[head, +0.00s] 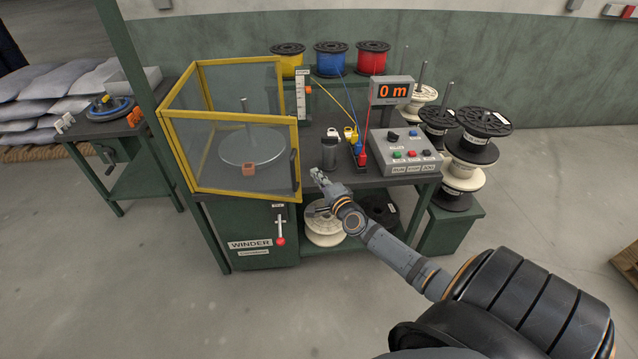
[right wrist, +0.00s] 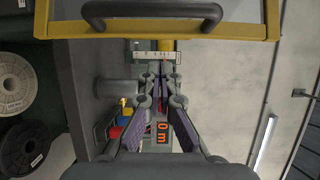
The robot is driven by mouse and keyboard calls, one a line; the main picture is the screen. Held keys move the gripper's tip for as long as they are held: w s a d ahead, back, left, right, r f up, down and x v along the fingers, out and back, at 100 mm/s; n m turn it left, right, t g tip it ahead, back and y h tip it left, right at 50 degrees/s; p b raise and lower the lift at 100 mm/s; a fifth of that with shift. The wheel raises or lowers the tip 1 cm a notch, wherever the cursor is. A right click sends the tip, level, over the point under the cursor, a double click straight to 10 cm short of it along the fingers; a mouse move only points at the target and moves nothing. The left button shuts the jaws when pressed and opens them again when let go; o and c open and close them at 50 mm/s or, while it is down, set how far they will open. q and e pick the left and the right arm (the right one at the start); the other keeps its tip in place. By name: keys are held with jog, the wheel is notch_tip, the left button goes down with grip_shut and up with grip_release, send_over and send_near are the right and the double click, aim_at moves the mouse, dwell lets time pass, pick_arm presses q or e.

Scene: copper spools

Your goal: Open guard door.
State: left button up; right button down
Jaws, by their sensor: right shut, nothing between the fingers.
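The guard door (head: 230,118) is the yellow-framed clear front panel of the winder's guard box, and it looks closed. Its dark handle (head: 293,168) is an upright bar near the door's right edge. In the right wrist view the handle (right wrist: 150,14) crosses the top, with the yellow door frame (right wrist: 225,33) behind it. My right gripper (head: 318,174) is shut and empty, to the right of the handle and apart from it. Its fingertips also show in the right wrist view (right wrist: 162,72), pointing toward the handle. My left gripper is out of view.
Inside the guard are a round plate (head: 252,152) and a small orange block (head: 249,169). A dark cylinder (head: 329,155) stands just behind my right gripper. A control box (head: 405,150) is to the right. Open floor lies in front of the bench.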

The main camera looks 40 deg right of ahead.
aim_at(298, 165)
jog(key=w+a, duration=0.1)
jog(key=w, duration=0.1)
jog(key=w+a+p, duration=0.1)
jog(key=shift+w+a+r, duration=0.1)
jog(key=shift+w+a, duration=0.2)
jog(key=shift+w, duration=0.1)
jog(key=shift+s+a, duration=0.1)
jog(key=shift+a, duration=0.3)
